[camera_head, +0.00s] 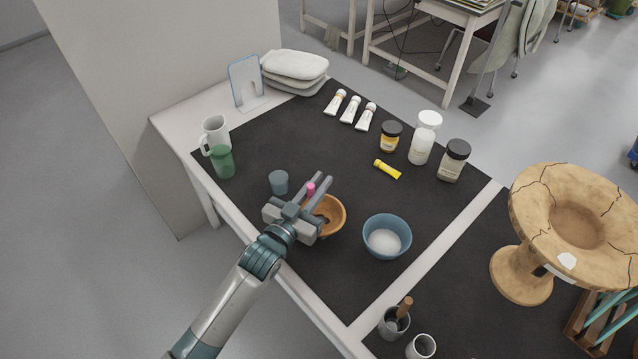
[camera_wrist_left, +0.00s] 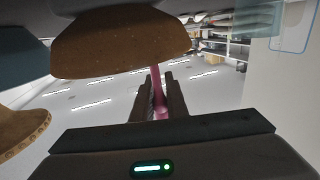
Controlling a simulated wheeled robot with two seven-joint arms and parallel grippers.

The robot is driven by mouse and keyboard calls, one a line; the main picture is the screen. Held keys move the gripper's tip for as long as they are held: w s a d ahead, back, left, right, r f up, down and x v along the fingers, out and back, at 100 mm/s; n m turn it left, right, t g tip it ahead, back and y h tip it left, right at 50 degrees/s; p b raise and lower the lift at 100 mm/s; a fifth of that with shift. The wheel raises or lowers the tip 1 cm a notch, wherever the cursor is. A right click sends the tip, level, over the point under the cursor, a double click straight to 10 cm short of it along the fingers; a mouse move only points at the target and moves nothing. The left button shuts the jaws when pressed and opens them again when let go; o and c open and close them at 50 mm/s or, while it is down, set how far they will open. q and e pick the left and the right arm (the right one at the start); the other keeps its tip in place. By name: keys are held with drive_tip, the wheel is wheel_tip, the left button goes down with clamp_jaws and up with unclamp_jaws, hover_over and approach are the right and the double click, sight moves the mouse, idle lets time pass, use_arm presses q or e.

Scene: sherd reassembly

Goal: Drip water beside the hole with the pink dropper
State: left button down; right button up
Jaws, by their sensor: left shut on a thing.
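My left gripper (camera_head: 323,181) is shut on the pink dropper (camera_head: 310,187), whose pink bulb shows above the fingers. In the left wrist view the dropper (camera_wrist_left: 161,102) lies between the two fingers (camera_wrist_left: 159,76). The orange-brown bowl (camera_head: 333,214) stands on the dark mat, beneath and beside the gripper, which hides part of it. It also shows in the left wrist view (camera_wrist_left: 120,48), just beyond the fingers. The dropper's tip is hidden in the head view, and I cannot make out a hole or any water drops. My right gripper is not in view.
A blue bowl of white material (camera_head: 385,240) stands right of the brown bowl; a small blue-grey cup (camera_head: 279,182) is close on the left. A large cracked vessel (camera_head: 541,210) stands right. The mat's front middle (camera_head: 340,285) is clear.

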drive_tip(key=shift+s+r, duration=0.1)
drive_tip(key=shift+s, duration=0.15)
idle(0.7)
